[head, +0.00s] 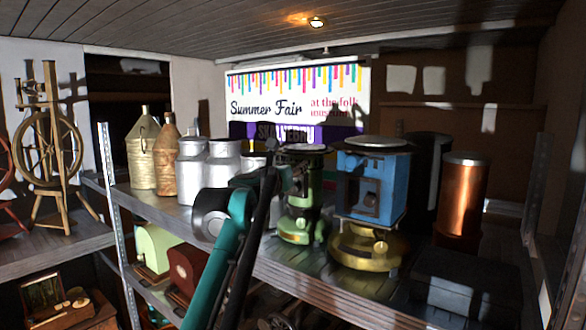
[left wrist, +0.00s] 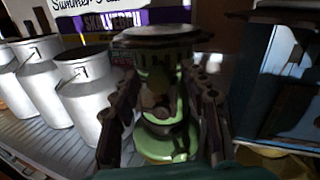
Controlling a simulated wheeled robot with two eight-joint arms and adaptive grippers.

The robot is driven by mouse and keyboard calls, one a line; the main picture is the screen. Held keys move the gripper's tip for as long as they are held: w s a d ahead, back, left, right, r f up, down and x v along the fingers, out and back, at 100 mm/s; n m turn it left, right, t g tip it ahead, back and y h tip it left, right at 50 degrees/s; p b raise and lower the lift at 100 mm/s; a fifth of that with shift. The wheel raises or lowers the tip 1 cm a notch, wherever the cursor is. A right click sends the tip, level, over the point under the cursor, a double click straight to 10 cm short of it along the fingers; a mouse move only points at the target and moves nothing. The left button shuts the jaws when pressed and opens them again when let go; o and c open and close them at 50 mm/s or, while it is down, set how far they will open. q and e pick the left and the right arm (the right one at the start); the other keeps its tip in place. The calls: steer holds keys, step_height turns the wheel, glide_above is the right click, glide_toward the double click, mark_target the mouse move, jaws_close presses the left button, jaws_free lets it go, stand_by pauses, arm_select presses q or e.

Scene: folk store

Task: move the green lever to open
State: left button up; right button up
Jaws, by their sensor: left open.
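A green old machine (head: 299,225) with a dark round top stands on the metal shelf, just right of my left arm. In the left wrist view the green machine (left wrist: 165,147) fills the middle, with a small brownish part at its front. I cannot clearly tell a separate lever from its body. My left gripper (left wrist: 160,88) is open, with one finger on each side of the machine's front in this view. Whether a finger touches it cannot be told. In the head view the gripper is dark and partly merges with the machine's left side. My right gripper is not in view.
A blue machine on a brass-coloured base (head: 368,192) stands close on the right. Silver milk cans (head: 222,165) and wicker-like bottles (head: 142,160) stand left. A copper cylinder (head: 462,195) and a dark box (head: 455,285) are further right. The metal shelf (head: 330,290) has a bare front edge.

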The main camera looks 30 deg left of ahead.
arm_select(q)
steer(key=s+d, duration=0.1)
steer(key=s, duration=0.9)
steer(key=shift+s+d, duration=0.2)
steer(key=shift+d, duration=0.1)
steer(key=s+d+f+m+g+h+b, duration=0.2)
steer(key=d+f+m+b, duration=0.45)
steer(key=f, duration=0.75)
steer(key=s+d+f+m+g+h+b, duration=0.1)
steer(key=s+d+f+m+h+b, duration=0.15)
steer(key=d+f+m+b, duration=0.8)
steer(key=s+d+f+m+g+h+b, duration=0.1)
steer(key=s+f+m+g+h+b, duration=0.3)
steer(key=f, duration=1.3)
steer(key=s+f+m+g+y+b, duration=0.1)
steer(key=s+f+m+b, duration=0.3)
steer(key=f, duration=1)
steer(key=s+f+m+g+y+b, duration=0.1)
steer(key=s+f+m+b, duration=0.4)
steer(key=f, duration=0.9)
steer(key=s+f+m+g+y+b, duration=0.1)
steer(key=s+f+m+y+b, duration=0.2)
steer(key=f+m, duration=0.6)
step_height(320, 180, down, 5)
steer(key=s+b, duration=0.2)
steer(key=shift+s+g+y, duration=0.3)
steer(key=shift+g+y, duration=0.05)
steer(key=shift+g, duration=0.05)
